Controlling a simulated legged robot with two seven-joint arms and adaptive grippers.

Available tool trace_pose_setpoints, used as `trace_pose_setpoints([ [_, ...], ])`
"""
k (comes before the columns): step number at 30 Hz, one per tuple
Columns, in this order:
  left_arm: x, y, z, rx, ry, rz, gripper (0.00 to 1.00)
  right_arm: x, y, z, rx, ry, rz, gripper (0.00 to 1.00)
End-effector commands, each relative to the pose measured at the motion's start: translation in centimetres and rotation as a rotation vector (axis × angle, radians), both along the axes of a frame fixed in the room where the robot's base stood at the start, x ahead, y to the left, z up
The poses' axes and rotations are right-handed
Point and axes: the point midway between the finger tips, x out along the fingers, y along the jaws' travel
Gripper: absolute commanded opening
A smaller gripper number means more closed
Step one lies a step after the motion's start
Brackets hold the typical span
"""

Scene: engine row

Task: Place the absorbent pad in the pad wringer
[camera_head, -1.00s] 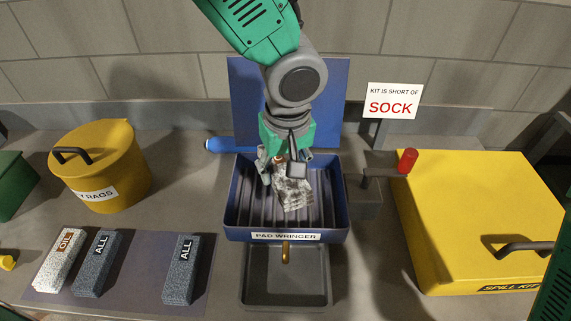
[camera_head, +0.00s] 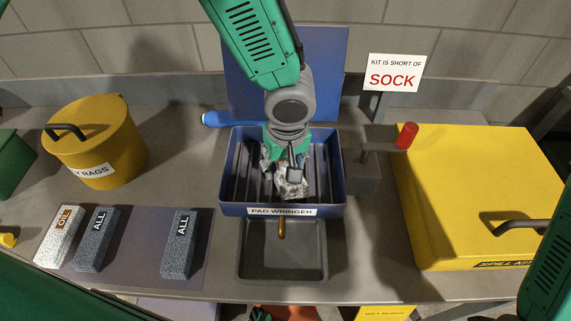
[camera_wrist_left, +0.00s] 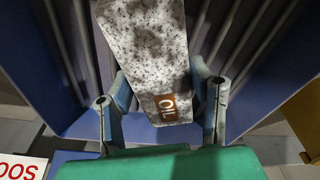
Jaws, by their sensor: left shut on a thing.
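The absorbent pad (camera_head: 284,189) is a white and grey speckled block. Its brown OIL label shows in the left wrist view (camera_wrist_left: 155,50). My left gripper (camera_head: 287,160) is shut on it, one finger on each side, inside the blue pad wringer (camera_head: 231,208). The wringer has a ribbed floor, a raised blue back plate and a PAD WRINGER label on its front. The pad is over the ribs; I cannot tell if it touches them. The gripper hides part of the pad. My right gripper is not in view.
Another OIL pad (camera_head: 56,238) and two dark ALL pads (camera_head: 95,240) (camera_head: 179,245) lie on a mat at left. A yellow rags bin (camera_head: 95,145) stands behind. A red-knobbed lever (camera_head: 407,135) is right of the wringer, beside the yellow spill kit (camera_head: 465,195). A grey basin (camera_head: 283,265) is in front.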

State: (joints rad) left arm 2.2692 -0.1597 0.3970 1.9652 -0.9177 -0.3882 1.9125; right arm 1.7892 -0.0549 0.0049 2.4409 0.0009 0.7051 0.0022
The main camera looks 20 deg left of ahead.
Motion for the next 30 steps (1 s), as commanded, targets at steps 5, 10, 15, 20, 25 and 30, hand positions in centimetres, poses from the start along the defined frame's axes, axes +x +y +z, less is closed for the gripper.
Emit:
trace_pose_setpoints([
  [5, 0.0, 0.2, 0.0, -0.001, -0.001, 0.000, 0.19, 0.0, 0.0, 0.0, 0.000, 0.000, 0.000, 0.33],
  [10, 0.0, 0.4, -0.6, -0.003, 0.000, 0.001, 0.19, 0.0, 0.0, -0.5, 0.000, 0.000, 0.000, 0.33],
  [15, 0.0, 0.5, -0.4, -0.005, 0.001, 0.001, 0.68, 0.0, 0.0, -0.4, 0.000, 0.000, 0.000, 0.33],
  [20, 0.0, 0.3, -0.4, -0.003, 0.000, 0.001, 0.68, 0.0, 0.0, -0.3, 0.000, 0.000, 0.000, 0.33],
  [25, 0.0, 0.1, 0.4, -0.002, 0.000, 0.000, 0.68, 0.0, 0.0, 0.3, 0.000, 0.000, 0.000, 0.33],
  [30, -0.2, -0.1, 3.3, -0.004, -0.005, 0.001, 0.68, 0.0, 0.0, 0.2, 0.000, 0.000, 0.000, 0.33],
])
